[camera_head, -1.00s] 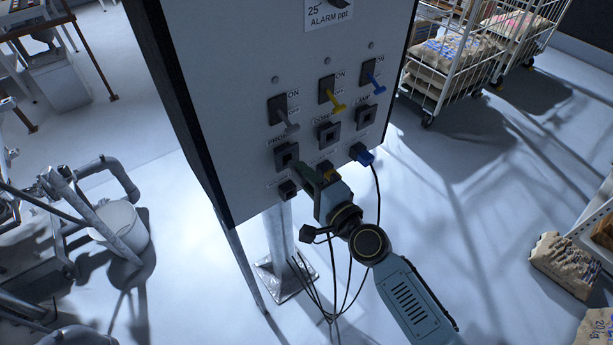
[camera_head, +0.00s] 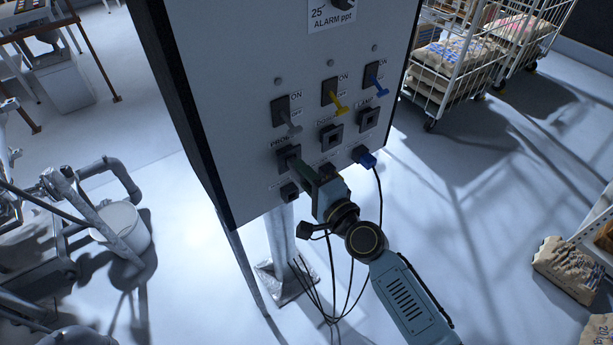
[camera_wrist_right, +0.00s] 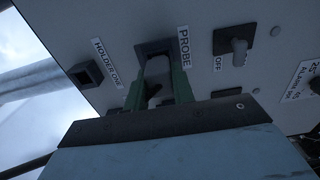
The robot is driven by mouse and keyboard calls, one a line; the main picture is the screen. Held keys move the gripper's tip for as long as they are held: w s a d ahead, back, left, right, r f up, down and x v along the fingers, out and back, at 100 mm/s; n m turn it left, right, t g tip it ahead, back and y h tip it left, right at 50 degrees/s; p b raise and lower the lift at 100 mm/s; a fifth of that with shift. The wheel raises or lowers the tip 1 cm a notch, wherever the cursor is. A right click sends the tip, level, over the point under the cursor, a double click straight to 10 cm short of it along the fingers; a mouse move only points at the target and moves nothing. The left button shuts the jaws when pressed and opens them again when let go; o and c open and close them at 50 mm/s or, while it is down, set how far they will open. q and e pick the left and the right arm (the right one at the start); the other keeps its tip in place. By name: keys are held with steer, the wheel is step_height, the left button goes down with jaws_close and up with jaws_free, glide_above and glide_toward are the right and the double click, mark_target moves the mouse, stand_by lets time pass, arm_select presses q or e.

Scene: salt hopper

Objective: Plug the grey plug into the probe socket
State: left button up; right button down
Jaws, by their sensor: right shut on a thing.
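The probe socket (camera_head: 288,157) is the left one in the upper socket row of the panel, below the grey switch. In the right wrist view the square socket (camera_wrist_right: 145,48) sits beside the PROBE label. My right gripper (camera_head: 300,166) is at this socket, its green fingers (camera_wrist_right: 158,88) shut on the grey plug (camera_wrist_right: 157,68). The plug lies in front of the socket opening and covers most of it; whether it is inside cannot be told. In the head view the fingers hide the plug. My left gripper is not in view.
The holder one socket (camera_wrist_right: 87,73) is empty. A blue plug (camera_head: 365,157) with a hanging cable sits right of my gripper. Grey (camera_head: 291,127), yellow (camera_head: 339,107) and blue (camera_head: 377,91) switch levers stick out above. Several dark cables hang below my wrist.

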steer(key=shift+x, duration=1)
steer(key=c, duration=1.1)
jaws_free()
steer(key=shift+o, duration=0.4)
steer(key=o, duration=0.4)
steer(key=shift+s+d, duration=0.1)
steer(key=shift+v, duration=2.9)
steer(key=shift+s, duration=0.1)
